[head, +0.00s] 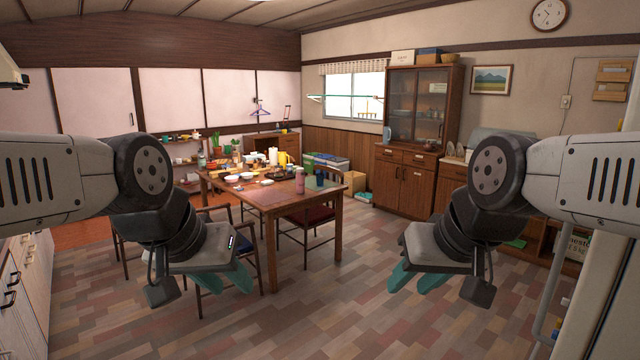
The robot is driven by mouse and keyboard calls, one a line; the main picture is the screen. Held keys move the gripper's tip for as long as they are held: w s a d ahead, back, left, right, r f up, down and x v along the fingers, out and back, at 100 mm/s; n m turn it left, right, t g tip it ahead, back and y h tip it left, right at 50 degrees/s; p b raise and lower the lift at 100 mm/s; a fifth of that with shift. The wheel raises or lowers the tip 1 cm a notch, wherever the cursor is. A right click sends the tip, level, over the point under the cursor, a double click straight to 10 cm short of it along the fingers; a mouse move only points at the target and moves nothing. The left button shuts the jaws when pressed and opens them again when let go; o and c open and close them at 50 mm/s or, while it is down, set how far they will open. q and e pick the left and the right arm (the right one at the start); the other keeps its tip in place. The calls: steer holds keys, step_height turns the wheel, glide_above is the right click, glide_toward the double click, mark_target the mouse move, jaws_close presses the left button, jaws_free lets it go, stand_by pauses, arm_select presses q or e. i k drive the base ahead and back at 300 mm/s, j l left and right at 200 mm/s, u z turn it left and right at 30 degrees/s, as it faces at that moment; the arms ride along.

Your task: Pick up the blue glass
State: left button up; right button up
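I cannot pick out a blue glass with certainty. A small dark blue-green item (319,178) stands at the right end of the wooden table (268,196). It may be a glass, but it is too small to tell. My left gripper (228,282) hangs at the lower left, in front of and well apart from the table. My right gripper (411,281) hangs at the lower right, also apart from everything. Both have teal fingers pointing downward. Nothing shows in either one. The angle does not show clearly how far apart the fingers are.
A pink bottle (300,180), a yellow jug (281,158) and several bowls and dishes crowd the table. Chairs stand around it, one (308,220) at its near right side. A cabinet (412,140) stands behind. The floor between my grippers (330,300) is clear.

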mark_target(320, 180)
steer(key=i, duration=3.5)
steer(key=i+z, duration=0.2)
steer(key=i, duration=0.8)
steer(key=i+j+z, duration=0.15)
steer(key=i, duration=0.9)
